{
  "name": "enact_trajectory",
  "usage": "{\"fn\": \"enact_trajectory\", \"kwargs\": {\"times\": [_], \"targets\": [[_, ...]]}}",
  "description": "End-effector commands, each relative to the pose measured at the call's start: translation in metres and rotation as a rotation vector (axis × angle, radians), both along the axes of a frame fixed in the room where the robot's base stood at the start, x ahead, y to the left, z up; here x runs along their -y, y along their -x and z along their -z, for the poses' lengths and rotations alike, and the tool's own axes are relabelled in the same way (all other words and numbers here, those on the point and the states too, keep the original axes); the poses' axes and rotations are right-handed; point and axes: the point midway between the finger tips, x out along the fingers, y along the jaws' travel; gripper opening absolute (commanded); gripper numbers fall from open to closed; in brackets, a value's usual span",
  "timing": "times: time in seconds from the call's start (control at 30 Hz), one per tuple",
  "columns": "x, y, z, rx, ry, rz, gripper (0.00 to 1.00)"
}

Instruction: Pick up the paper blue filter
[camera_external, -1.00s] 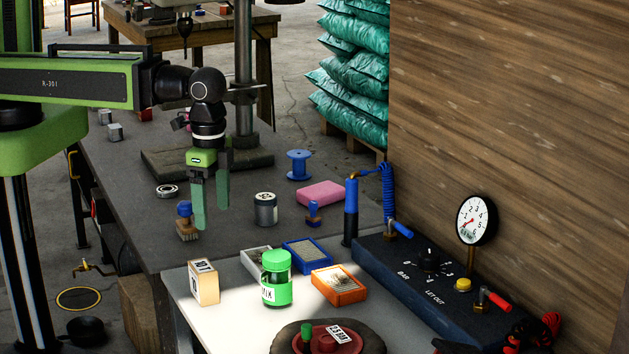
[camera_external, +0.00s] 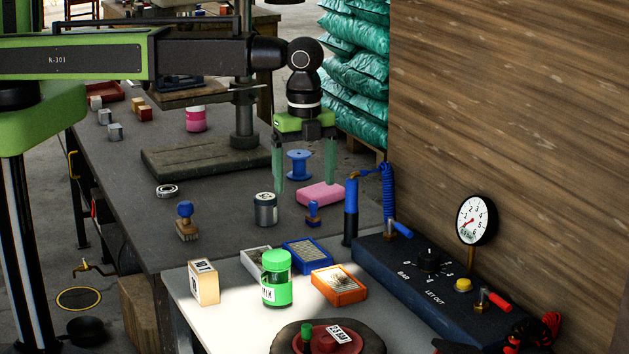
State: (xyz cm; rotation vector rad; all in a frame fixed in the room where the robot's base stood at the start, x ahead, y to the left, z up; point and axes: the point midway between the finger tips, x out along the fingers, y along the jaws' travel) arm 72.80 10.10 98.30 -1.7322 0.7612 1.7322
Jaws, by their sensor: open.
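The blue filter (camera_external: 307,256) is a flat rectangular frame with a pale pleated paper face. It lies on the light near bench top, between a grey-white filter (camera_external: 256,261) and an orange filter (camera_external: 339,286). My gripper (camera_external: 304,186) is open and empty, fingers pointing down, well above the bench. In the picture it is above the blue filter, near the blue spool and pink block; its exact depth is hard to tell. A green-capped jar (camera_external: 276,280) stands in front and hides part of the grey-white filter.
A grey tin (camera_external: 265,209), blue-handled stamp (camera_external: 313,213), pink block (camera_external: 321,194) and blue spool (camera_external: 299,164) stand behind the filters. A blue upright cylinder (camera_external: 351,212) and gauge box (camera_external: 430,270) are at right. A small carton (camera_external: 204,283) stands left.

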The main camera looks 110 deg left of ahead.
Motion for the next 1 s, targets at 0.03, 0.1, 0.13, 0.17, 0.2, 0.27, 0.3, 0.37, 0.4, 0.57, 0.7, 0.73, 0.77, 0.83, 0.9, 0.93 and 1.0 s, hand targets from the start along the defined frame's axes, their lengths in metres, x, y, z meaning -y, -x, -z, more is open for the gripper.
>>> {"fn": "enact_trajectory", "kwargs": {"times": [0.03,0.1,0.13,0.17,0.2,0.27,0.3,0.37,0.4,0.57,0.7,0.73,0.77,0.83,0.9,0.93,1.0], "targets": [[-0.017,-0.004,-0.014,0.000,0.000,-0.024,0.85],[-0.025,0.002,-0.015,0.000,0.000,-0.038,0.85],[-0.026,0.002,-0.014,0.000,0.000,-0.041,0.85],[-0.027,0.003,-0.013,0.000,0.000,-0.042,0.85],[-0.026,0.003,-0.011,0.000,0.000,-0.042,0.85],[-0.026,0.003,-0.008,0.000,0.000,-0.042,0.85],[-0.026,0.003,-0.004,0.000,0.000,-0.042,0.85],[-0.026,0.003,0.004,0.000,0.000,-0.042,0.85],[-0.026,0.003,0.011,0.000,0.000,-0.042,0.85],[-0.025,0.003,0.046,0.000,0.000,-0.042,0.85],[-0.025,0.003,0.076,0.000,0.000,-0.042,0.85],[-0.025,0.003,0.082,0.000,0.000,-0.042,0.85],[-0.025,0.003,0.088,0.000,0.000,-0.042,0.85],[-0.025,0.003,0.102,0.000,0.000,-0.042,0.85],[-0.025,0.003,0.111,0.000,0.000,-0.042,0.85],[-0.025,0.003,0.113,0.000,0.000,-0.042,0.85],[-0.025,0.003,0.114,0.000,0.000,-0.042,0.85]]}}
